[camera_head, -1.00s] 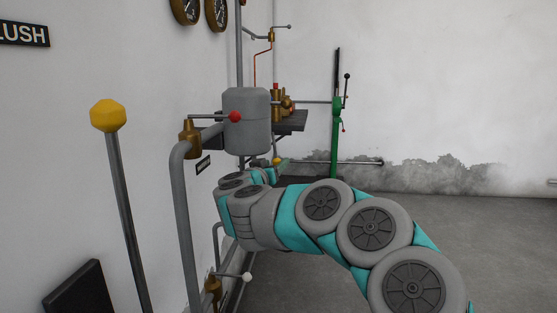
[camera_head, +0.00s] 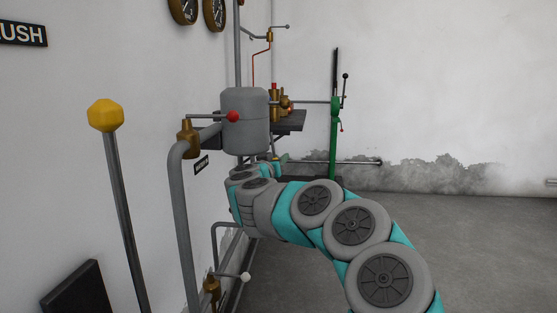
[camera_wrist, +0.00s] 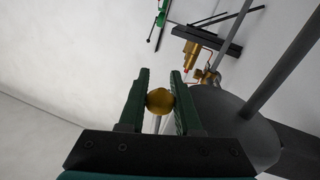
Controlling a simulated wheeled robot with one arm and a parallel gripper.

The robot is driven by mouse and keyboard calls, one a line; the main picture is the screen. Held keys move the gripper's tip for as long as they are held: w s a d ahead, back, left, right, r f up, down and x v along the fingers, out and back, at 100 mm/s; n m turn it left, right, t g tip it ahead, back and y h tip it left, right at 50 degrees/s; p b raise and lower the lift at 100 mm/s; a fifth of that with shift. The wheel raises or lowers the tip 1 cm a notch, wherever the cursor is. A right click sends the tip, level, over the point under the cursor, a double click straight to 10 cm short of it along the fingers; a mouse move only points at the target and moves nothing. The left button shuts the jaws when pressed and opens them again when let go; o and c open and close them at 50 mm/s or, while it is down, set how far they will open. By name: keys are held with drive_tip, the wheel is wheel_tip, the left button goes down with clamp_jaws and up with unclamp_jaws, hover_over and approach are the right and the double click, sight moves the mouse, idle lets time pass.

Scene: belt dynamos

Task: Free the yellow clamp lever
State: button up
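A round yellow knob (camera_wrist: 159,101) sits between the two dark green fingers of my gripper (camera_wrist: 160,98) in the wrist view. It fills the gap and seems to touch both fingers, so my gripper looks shut on it. A thin pale rod shows just below the knob; the rest of this lever is hidden. In the head view my wrist is below the grey tank and hides the fingers. A separate tall lever with a large yellow faceted knob (camera_head: 106,115) stands at the left, well away from my gripper.
The grey tank (camera_head: 245,122) with a red-knobbed lever (camera_head: 232,116) is close above my wrist. A bent grey pipe (camera_head: 182,220) and a white-knobbed valve lever (camera_head: 245,277) are on its left. A green post (camera_head: 335,135) stands behind. The floor at right is clear.

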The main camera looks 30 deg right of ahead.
clamp_jaws()
idle(0.9)
